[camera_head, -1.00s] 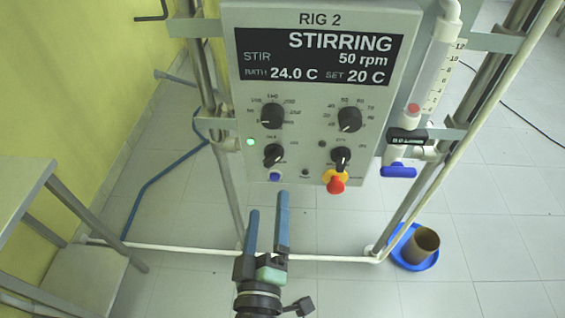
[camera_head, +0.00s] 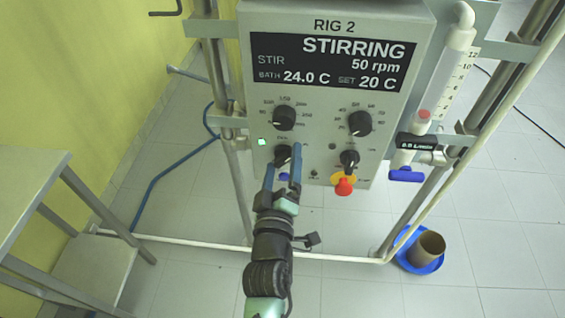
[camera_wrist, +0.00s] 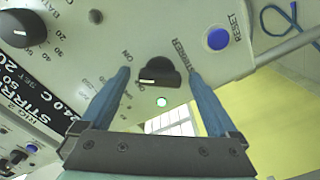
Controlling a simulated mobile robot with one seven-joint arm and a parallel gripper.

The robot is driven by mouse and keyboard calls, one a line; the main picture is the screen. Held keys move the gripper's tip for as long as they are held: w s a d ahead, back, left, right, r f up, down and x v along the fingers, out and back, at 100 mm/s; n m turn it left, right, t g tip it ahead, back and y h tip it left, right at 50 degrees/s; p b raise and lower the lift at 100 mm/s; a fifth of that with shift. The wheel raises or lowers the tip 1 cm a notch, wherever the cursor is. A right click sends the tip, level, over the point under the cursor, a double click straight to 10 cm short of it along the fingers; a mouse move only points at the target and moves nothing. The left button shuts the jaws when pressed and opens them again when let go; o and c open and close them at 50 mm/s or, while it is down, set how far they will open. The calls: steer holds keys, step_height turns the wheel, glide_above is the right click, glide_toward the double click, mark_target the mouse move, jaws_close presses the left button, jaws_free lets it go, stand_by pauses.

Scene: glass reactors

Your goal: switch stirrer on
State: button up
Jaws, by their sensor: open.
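The grey RIG 2 control box (camera_head: 330,95) fills the upper middle of the head view. Its display (camera_head: 330,62) reads STIRRING, 50 rpm, bath 24.0 C and set 20 C. The lower left black knob, the stirrer knob (camera_wrist: 160,72), shows in the wrist view between my finger tips, with ON printed to its left. A green lamp (camera_wrist: 162,101) is lit beside it. My gripper (camera_head: 283,157) is open at the knob, one finger on each side. Gaps seem to show between fingers and knob. The fingers partly hide the knob in the head view.
A blue reset button (camera_wrist: 218,39) is close to the right finger in the wrist view. A red emergency stop (camera_head: 344,187) and other knobs are near on the panel. A flow meter (camera_head: 440,80) with a blue valve stands at right.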

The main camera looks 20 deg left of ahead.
steer(key=c, duration=1.4)
steer(key=shift+o, duration=0.2)
steer(key=m+b, duration=0.1)
steer(key=m, duration=0.1)
steer(key=shift+d+f+m, duration=0.1)
steer(key=shift+f+m, duration=0.05)
steer(key=shift+m, duration=0.15)
steer(key=shift+m+b, duration=0.3)
steer(key=shift+m, duration=0.8)
steer(key=o, duration=1.4)
steer(key=shift+c, duration=0.2)
steer(key=shift+s, duration=0.15)
steer(key=v, duration=1.2)
steer(key=shift+s+r, duration=0.2)
steer(key=shift+s, duration=0.15)
